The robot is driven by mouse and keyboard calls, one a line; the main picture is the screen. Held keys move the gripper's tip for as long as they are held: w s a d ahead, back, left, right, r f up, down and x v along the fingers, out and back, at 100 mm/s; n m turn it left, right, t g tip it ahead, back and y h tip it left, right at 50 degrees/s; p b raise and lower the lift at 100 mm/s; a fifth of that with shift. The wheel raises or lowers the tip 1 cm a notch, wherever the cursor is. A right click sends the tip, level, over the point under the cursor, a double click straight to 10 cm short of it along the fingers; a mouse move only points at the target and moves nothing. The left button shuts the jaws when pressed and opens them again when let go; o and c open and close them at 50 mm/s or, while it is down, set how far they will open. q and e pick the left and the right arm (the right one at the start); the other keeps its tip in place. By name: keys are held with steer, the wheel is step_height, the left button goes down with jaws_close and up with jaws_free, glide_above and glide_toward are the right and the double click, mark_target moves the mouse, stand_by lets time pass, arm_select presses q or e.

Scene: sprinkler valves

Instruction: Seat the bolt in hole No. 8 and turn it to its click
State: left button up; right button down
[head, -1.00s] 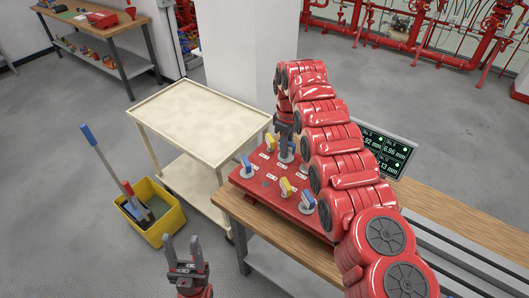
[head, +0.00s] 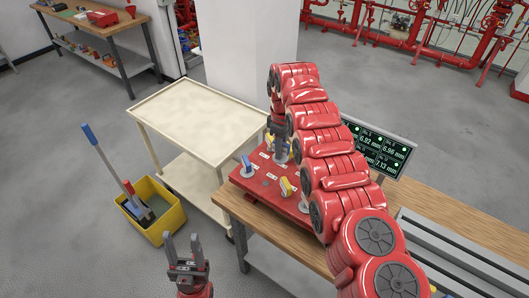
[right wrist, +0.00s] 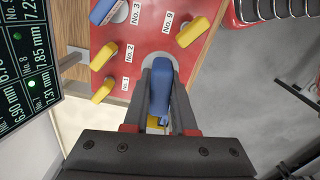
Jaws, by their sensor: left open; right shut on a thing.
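The red plate (head: 262,195) on the bench carries several blue and yellow handles with white number labels. In the right wrist view the plate (right wrist: 150,30) shows labels No. 3, No. 2 and No. 9. My right gripper (right wrist: 160,88) is shut on a blue-handled bolt (right wrist: 160,95), seen from above between the fingers. Its lower end and any label beneath it are hidden, so I cannot tell how it sits. In the head view my right gripper (head: 279,135) is over the plate's far part. My left gripper (head: 184,250) is open and empty, away from the bench.
A display (head: 378,150) with green readings stands behind the plate; it also shows in the right wrist view (right wrist: 28,70). A cream cart (head: 195,118) stands left of the bench. A yellow bucket (head: 152,212) is on the floor. My right arm hides part of the plate.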

steer(key=shift+s+a, duration=0.15)
steer(key=shift+a, duration=0.05)
steer(key=shift+a+n, duration=0.1)
steer(key=shift+n, duration=0.2)
steer(key=shift+s+a+n+p, duration=0.1)
steer(key=shift+a+n+p, duration=0.5)
steer(key=shift+a+p, duration=0.1)
steer(key=shift+s+a+n, duration=0.1)
steer(key=shift+a+n, duration=0.2)
steer(key=shift+a, duration=0.05)
steer(key=shift+s+a+f+n+p, duration=0.1)
steer(key=shift+s+a+n+p, duration=0.15)
steer(key=shift+a+n+p, duration=0.25)
steer(key=shift+s+a+f+n+p, duration=0.1)
steer(key=shift+s+a+n+p, duration=0.15)
steer(key=shift+a+n, duration=0.25)
steer(key=shift+w, duration=0.1)
